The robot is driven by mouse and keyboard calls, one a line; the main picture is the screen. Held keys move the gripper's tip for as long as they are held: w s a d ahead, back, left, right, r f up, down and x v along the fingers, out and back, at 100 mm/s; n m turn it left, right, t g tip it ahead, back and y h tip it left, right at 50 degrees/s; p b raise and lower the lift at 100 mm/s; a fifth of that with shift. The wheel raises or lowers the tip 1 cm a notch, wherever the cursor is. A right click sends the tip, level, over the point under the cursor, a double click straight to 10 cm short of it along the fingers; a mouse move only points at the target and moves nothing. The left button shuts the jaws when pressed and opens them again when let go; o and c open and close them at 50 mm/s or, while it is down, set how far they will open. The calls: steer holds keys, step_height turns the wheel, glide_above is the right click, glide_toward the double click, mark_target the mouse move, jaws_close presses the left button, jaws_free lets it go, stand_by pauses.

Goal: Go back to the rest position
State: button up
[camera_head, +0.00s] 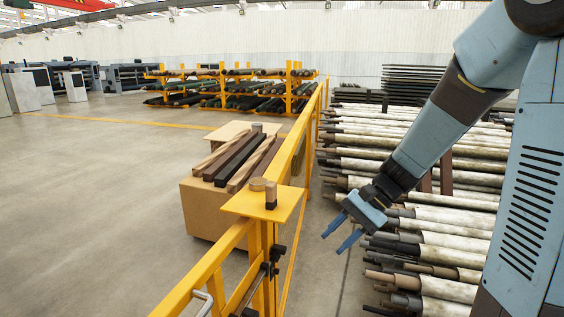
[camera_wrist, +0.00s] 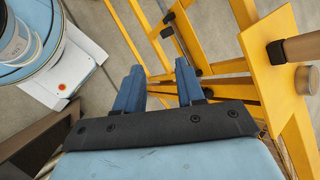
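My gripper (camera_head: 342,231) is open and empty, with its two blue fingers apart. In the head view it hangs in the air to the right of the yellow railing, beside the stacked rollers. In the wrist view my gripper (camera_wrist: 160,85) has nothing between its fingers, and yellow railing bars and grey floor show beyond them. My arm reaches down to it from the upper right of the head view.
A yellow railing (camera_head: 300,150) carries a small yellow plate (camera_head: 250,203) with a cylinder and a block on it. A cardboard box (camera_head: 200,208) bears several long bars. Stacked rollers (camera_head: 440,215) fill the right. Open floor (camera_head: 90,180) lies left.

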steer(key=s+d+r+n+t+h, duration=0.6)
steer(key=s+d+r, duration=0.4)
steer(key=s+r, duration=0.2)
steer(key=shift+d+r+n+t+h, duration=0.3)
steer(key=shift+t+h, duration=0.5)
steer(key=shift+h, duration=0.5)
